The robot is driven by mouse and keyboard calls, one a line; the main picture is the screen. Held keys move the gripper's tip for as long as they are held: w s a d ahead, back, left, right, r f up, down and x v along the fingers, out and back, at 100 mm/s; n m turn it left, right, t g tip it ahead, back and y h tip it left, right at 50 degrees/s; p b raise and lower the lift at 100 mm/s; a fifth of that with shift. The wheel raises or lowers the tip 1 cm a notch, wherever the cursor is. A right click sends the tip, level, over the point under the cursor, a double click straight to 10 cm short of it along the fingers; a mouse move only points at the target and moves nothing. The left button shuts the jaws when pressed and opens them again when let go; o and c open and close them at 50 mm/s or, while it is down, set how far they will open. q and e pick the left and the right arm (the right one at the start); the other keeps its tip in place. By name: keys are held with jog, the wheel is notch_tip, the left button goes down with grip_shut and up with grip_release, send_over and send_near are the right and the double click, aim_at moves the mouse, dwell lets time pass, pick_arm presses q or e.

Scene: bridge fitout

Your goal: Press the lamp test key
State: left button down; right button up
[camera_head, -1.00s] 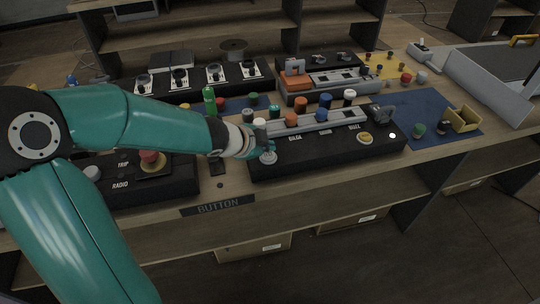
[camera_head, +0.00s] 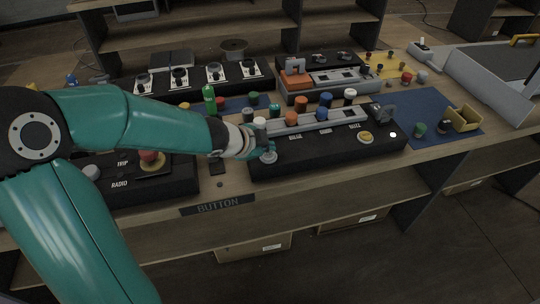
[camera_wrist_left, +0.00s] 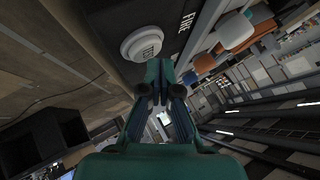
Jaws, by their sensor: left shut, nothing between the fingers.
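A round white key (camera_head: 268,157) sits at the left front of a black sloped console (camera_head: 325,155). In the left wrist view the key (camera_wrist_left: 143,42) shows a white collar and a raised face with small dark lettering that is hard to read. My left gripper (camera_head: 261,153) is shut and empty, right at the key. In the left wrist view its fingertips (camera_wrist_left: 159,66) are together just below the key's edge. I cannot tell whether they touch it. My right gripper is in neither view.
A grey rail (camera_head: 320,121) with several coloured caps runs behind the key. A yellow button (camera_head: 365,137) is on the console's right. Another black console (camera_head: 178,187), with a red knob (camera_head: 150,157), stands left. A BUTTON plate (camera_head: 217,205) is on the bench's front edge.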

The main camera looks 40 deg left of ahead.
aim_at(267, 155)
pick_arm(q)
jog(key=shift+f+b, duration=0.5)
jog(key=shift+f, duration=0.1)
dwell(0.7)
jog(key=shift+r, duration=0.1)
jog(key=shift+r+p, duration=0.8)
jog(key=shift+p, duration=0.15)
notch_tip(267, 155, up, 5)
jog(key=p, duration=0.5)
dwell(0.7)
